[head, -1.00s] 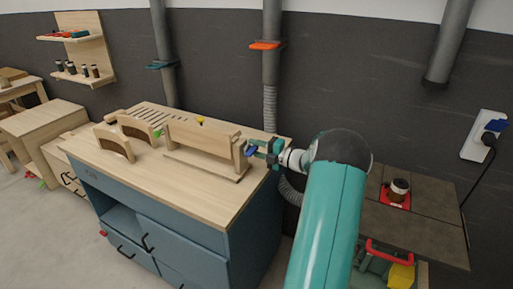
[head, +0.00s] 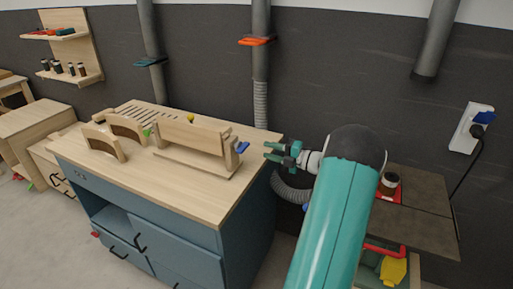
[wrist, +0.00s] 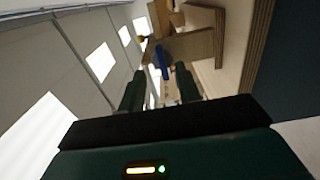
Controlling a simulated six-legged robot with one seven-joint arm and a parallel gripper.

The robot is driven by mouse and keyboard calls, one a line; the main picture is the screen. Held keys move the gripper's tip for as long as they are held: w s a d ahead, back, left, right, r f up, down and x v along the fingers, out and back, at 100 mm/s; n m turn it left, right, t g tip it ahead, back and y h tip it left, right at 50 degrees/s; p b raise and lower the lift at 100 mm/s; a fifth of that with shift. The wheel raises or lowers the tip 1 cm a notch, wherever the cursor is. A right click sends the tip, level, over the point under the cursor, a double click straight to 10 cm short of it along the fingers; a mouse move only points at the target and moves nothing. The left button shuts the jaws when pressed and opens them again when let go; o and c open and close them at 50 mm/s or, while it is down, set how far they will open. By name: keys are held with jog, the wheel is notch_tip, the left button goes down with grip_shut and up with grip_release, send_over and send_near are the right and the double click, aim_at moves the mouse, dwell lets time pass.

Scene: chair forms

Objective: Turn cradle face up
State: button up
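A pale wooden cradle (head: 194,136), a long board-like piece between end uprights on a flat base board (head: 195,162), stands on the workbench (head: 150,182). A blue handle (head: 241,147) sticks out at its right end. My gripper (head: 276,153) is to the right of this handle, apart from it, by the bench's right edge. Its two dark green fingers are spread with nothing between them. In the wrist view the blue handle (wrist: 161,60) shows beyond the fingertips, roughly between them. I cannot tell which face of the cradle is up.
Curved wooden forms (head: 103,142) stand left of the cradle. A small yellow knob (head: 190,118) shows behind it. A flexible grey hose (head: 288,188) hangs right of the bench. A dark side table (head: 420,215) stands at right. The bench front is clear.

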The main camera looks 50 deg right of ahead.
jog(key=v, duration=0.4)
jog(key=shift+s, duration=0.1)
dwell(0.4)
